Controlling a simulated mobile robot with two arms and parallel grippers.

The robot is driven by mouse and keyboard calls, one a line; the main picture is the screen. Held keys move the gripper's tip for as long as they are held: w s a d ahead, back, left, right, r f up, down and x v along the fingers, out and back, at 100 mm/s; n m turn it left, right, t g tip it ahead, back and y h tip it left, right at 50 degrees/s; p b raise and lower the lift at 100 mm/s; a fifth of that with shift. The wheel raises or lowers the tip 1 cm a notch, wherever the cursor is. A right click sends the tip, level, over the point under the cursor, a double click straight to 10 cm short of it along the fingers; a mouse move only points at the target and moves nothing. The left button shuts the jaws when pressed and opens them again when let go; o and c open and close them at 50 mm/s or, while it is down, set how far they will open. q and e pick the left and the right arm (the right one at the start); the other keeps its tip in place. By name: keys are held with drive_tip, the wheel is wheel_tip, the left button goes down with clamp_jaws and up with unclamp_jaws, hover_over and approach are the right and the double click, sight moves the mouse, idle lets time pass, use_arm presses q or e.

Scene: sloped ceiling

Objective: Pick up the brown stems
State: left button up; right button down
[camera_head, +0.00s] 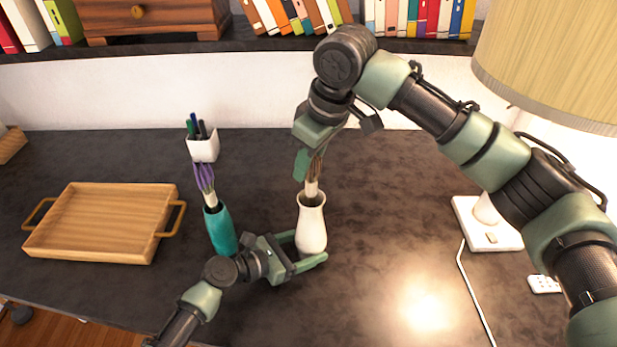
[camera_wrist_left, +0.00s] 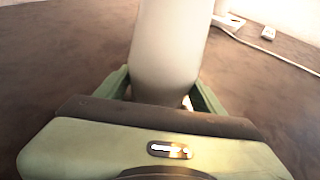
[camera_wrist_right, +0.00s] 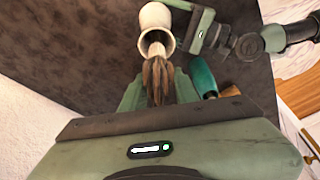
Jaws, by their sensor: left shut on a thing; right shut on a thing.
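The brown stems (camera_head: 313,172) stand upright in the mouth of the white vase (camera_head: 312,228). My right gripper (camera_head: 304,166) is above the vase and shut on the stems. In the right wrist view the brown stems (camera_wrist_right: 158,76) lie between the fingers, with their pale lower part at the mouth of the white vase (camera_wrist_right: 155,18). My left gripper (camera_head: 303,252) is shut on the lower body of the white vase, which stands on the dark table. In the left wrist view the white vase (camera_wrist_left: 170,50) fills the space between the fingers.
A teal vase (camera_head: 220,230) with purple flowers (camera_head: 205,178) stands left of the white vase. A wooden tray (camera_head: 100,222) lies further left. A white pen cup (camera_head: 203,146) is behind. A lamp (camera_head: 555,60) with its white base and cord is at right. The front right tabletop is clear.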

wheel_tip(320, 180, up, 24)
use_arm(q)
drive_tip(key=o, duration=1)
drive_tip(key=shift+o, duration=0.2)
drive_tip(key=v, duration=1.2)
use_arm(e)
drive_tip(key=shift+f, duration=0.1)
